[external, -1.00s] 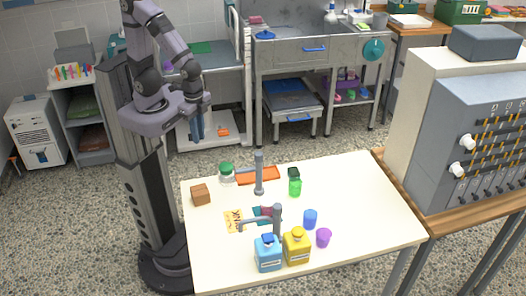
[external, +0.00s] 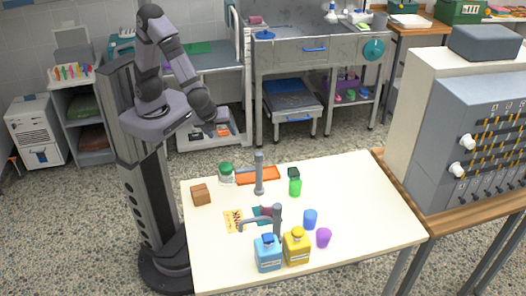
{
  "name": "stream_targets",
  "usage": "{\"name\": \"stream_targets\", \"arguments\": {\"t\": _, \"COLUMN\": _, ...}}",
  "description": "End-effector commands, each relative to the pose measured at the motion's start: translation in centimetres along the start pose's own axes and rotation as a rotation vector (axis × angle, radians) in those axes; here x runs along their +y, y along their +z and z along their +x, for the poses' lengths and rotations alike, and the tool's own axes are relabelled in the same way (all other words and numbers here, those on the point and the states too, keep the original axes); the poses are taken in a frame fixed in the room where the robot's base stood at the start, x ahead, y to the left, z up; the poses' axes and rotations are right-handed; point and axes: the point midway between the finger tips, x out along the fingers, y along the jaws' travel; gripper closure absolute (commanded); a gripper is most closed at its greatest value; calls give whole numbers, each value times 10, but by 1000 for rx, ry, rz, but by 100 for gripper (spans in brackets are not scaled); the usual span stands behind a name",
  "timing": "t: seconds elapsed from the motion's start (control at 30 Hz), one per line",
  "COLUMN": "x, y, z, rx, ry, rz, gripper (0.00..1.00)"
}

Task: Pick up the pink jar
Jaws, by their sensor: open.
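A small dark pink thing (external: 266,211) shows on the white table, by a teal item (external: 259,217) and partly hidden by a grey post with a side arm (external: 277,222). It is too small and covered for me to tell if it is the pink jar; no other pink jar is clear on the table. My gripper (external: 222,130) is open and empty, in the air beyond the table's far left edge, well above and away from the pink thing.
On the table (external: 350,190) stand a second grey post (external: 259,175), a green-lidded jar (external: 226,173), a brown block (external: 200,194), a green cup (external: 295,187), blue cup (external: 310,219), purple cup (external: 323,238), and blue (external: 268,254) and yellow (external: 297,248) bottles. The right side is clear.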

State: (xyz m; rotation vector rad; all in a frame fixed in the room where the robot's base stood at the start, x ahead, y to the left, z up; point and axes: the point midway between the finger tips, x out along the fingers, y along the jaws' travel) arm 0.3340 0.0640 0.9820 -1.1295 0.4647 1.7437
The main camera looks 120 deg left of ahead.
Motion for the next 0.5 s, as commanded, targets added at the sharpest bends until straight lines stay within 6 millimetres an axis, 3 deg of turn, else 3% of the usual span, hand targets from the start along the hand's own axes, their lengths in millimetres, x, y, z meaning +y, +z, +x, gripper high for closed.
{"name": "stream_targets", "arguments": {"t": 0.13, "x": -60, "y": -22, "z": -4, "rx": -236, "ry": -215, "rz": 423, "gripper": 40}}
{"name": "stream_targets", "arguments": {"t": 0.3, "x": -122, "y": -63, "z": -37, "rx": -526, "ry": -442, "rz": 796, "gripper": 40}}
{"name": "stream_targets", "arguments": {"t": 0.4, "x": -146, "y": -105, "z": -55, "rx": -701, "ry": -573, "rz": 956, "gripper": 40}}
{"name": "stream_targets", "arguments": {"t": 0.5, "x": -156, "y": -135, "z": -60, "rx": -810, "ry": -655, "rz": 1018, "gripper": 40}}
